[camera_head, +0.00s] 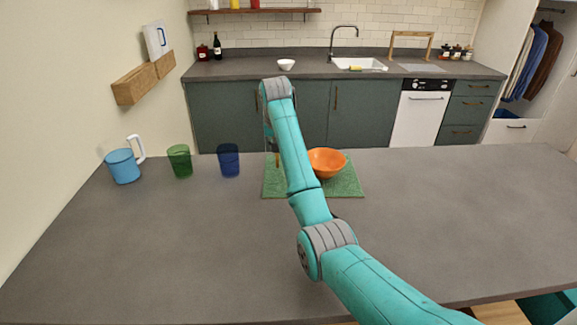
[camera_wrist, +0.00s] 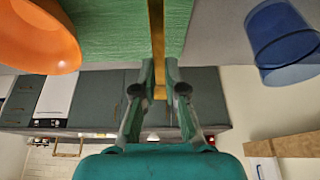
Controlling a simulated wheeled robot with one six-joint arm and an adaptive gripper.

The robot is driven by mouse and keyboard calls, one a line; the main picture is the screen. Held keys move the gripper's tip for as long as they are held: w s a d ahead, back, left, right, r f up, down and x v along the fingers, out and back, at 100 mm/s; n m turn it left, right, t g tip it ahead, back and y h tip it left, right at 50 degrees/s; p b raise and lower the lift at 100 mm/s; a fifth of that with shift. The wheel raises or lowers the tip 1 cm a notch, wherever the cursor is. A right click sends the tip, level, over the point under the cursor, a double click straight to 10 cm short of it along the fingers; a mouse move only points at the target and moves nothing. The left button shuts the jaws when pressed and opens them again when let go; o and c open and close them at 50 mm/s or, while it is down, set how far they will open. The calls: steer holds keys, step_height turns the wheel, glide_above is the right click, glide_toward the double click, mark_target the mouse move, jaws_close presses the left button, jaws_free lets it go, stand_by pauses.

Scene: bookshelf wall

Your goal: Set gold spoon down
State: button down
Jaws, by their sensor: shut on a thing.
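The gold spoon (camera_wrist: 157,40) is in the wrist view as a narrow gold strip between my fingertips, running to the top edge. My gripper (camera_wrist: 159,78) is shut on it. Behind the spoon is the green mat (camera_wrist: 115,30). The orange bowl (camera_wrist: 38,40) is to the left of the spoon. In the head view my arm hides most of the gripper, and a small part of the spoon (camera_head: 277,159) shows above the mat (camera_head: 280,187), left of the orange bowl (camera_head: 326,163). I cannot tell whether the spoon touches the mat.
A blue glass (camera_head: 228,160), a green glass (camera_head: 180,161) and a light blue mug (camera_head: 123,166) stand in a row left of the mat. The grey table (camera_head: 450,205) is clear to the right. A counter with a sink (camera_head: 358,64) is behind.

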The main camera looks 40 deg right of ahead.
mark_target(277, 170)
steer(key=shift+f, duration=4)
steer(key=c, duration=1.2)
jaws_free()
steer(key=shift+f, duration=0.1)
steer(key=shift+c, duration=0.2)
steer(key=v, duration=1.2)
steer(key=shift+s, duration=0.1)
